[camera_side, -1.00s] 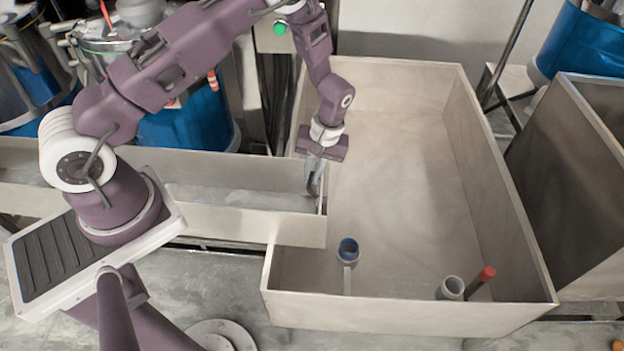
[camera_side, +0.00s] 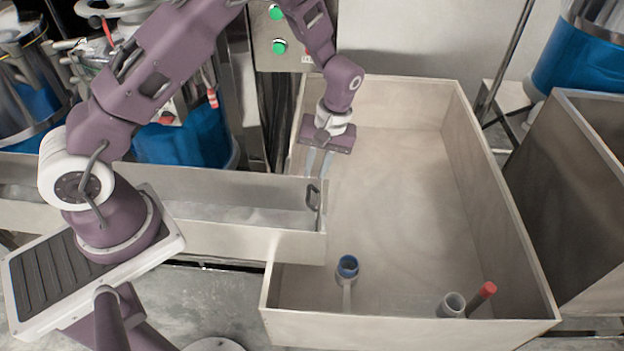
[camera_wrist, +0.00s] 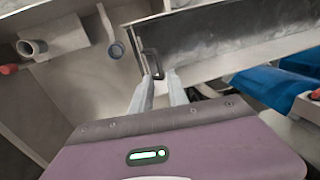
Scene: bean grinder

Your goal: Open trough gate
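The trough gate's dark handle (camera_side: 313,197) stands at the right end of the long metal trough (camera_side: 255,240), beside the large bin. The handle also shows in the wrist view (camera_wrist: 152,64), just beyond my fingertips and roughly in line with the gap between them. My gripper (camera_side: 317,177) is just above the handle with its fingers pointing down. In the wrist view my gripper (camera_wrist: 160,76) has its two fingers apart, with nothing held between them. The gate plate itself is hard to make out, and I cannot tell how far it is raised.
The large bin (camera_side: 542,290) lies right of the trough and is mostly empty. A blue-rimmed tube (camera_side: 347,267), a pale cup (camera_side: 451,305) and a red-capped stick (camera_side: 484,295) are near its front. A post with green buttons (camera_side: 279,46) stands behind my arm.

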